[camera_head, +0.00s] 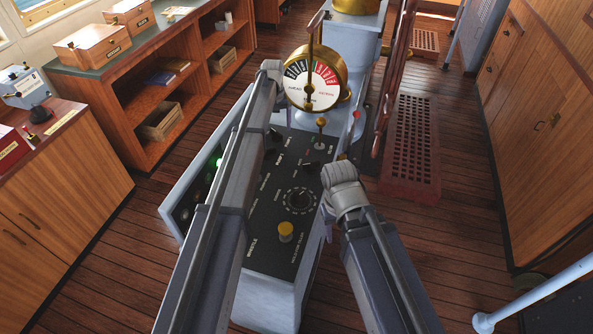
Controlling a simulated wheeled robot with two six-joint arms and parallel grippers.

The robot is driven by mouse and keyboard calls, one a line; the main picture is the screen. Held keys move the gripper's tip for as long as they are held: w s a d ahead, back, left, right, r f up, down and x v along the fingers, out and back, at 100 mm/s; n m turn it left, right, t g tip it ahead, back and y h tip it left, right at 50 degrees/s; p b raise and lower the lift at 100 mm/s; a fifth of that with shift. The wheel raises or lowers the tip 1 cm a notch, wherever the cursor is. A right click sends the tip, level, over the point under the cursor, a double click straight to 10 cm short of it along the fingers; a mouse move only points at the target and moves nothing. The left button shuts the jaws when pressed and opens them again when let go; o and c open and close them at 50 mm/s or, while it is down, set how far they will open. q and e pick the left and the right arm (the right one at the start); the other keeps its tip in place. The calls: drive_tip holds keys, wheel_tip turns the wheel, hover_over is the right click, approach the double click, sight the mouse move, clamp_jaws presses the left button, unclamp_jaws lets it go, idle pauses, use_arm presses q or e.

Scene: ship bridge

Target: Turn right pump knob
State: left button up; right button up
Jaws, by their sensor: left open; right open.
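The control console's black panel (262,225) lies below the brass telegraph dial (312,85). Pump labels show on its upper part. A dark knob-like shape (313,168) sits close left of my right gripper (340,174), and I cannot tell for sure whether it is the right pump knob. My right gripper is over the panel's right edge, its fingers mostly hidden by its own wrist. My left gripper (271,70) is at the end of the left arm, by the left side of the dial. Its fingers are hard to make out. I see nothing held in either gripper.
A round dial knob (300,200), a yellow knob (286,231) and a small brass-topped lever (321,123) stand on the panel. Wooden shelves (150,90) stand at the left. My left arm covers part of the panel.

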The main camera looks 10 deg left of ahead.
sight(276, 132)
use_arm(q)
wheel_tip(276, 132, up, 10)
drive_tip(key=p, duration=0.9)
drive_tip(key=s+d+f+m+b, duration=0.1)
drive_tip(key=s+d, duration=0.2)
drive_tip(key=s, duration=0.6)
drive_tip(key=s+d+f+m+b, duration=0.1)
drive_tip(key=s+d, duration=0.3)
drive_tip(key=s, duration=0.6)
drive_tip(key=s+d+f+m+y+b, duration=0.1)
drive_tip(key=s+d+m, duration=0.2)
drive_tip(key=s, duration=0.7)
drive_tip(key=shift+s+d+f, duration=0.15)
drive_tip(key=shift+s+d, duration=0.1)
drive_tip(key=shift+d, duration=0.1)
use_arm(e)
wheel_tip(276, 132, up, 7)
drive_tip(key=shift+f, duration=0.15)
